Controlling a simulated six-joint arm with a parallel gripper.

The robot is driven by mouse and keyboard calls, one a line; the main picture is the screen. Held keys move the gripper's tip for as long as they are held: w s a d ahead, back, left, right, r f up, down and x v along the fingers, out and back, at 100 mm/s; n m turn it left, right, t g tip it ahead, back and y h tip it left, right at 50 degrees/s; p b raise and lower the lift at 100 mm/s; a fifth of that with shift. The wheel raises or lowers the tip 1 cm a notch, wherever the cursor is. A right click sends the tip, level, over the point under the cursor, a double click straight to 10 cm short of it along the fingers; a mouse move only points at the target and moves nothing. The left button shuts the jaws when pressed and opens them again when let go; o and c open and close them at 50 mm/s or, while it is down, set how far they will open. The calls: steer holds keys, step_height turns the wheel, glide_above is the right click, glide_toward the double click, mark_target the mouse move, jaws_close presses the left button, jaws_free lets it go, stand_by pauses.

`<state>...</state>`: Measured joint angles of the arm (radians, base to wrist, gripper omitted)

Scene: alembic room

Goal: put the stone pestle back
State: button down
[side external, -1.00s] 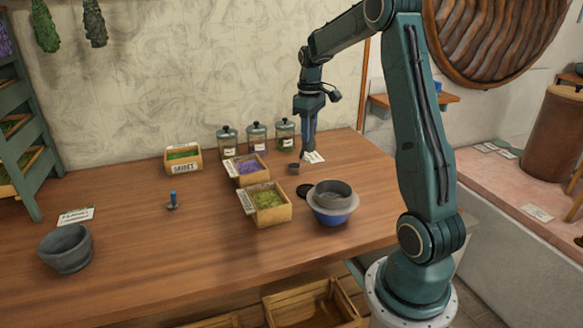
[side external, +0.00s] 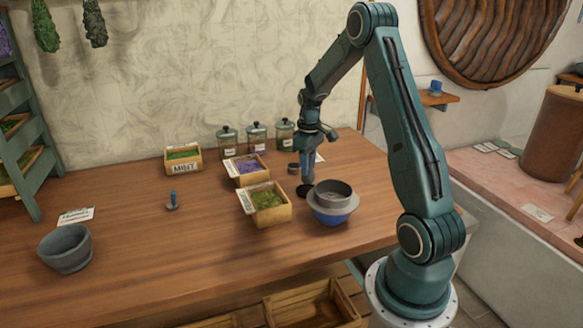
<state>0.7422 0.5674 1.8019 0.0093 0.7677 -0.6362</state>
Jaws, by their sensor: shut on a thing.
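My gripper (side external: 308,160) points down at the back right of the table, behind the blue bowl. It is shut on a slim dark upright thing (side external: 307,176), which looks like the stone pestle; the fingers hide most of it. Its lower end is just over or at a black disc (side external: 304,190) on the table; I cannot tell whether they touch. A grey stone mortar (side external: 66,249) stands at the front left of the table, upright, far from my gripper. A white label card (side external: 76,215) lies behind it.
A blue bowl (side external: 335,217) with a grey sieve-like vessel in it stands close to my gripper. Herb boxes (side external: 270,217) (side external: 248,180) (side external: 183,167), lidded jars (side external: 257,139) and a small cup (side external: 293,170) are nearby. A small blue-handled object (side external: 173,201) stands mid-table. The left-centre front is clear.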

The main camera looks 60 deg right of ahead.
steer(key=shift+f, duration=1.65)
steer(key=shift+f, duration=0.15)
steer(key=c, duration=1.1)
jaws_free()
steer(key=shift+o, duration=0.2)
step_height(320, 180, up, 12)
steer(key=shift+r, duration=0.15)
steer(key=shift+a, duration=0.1)
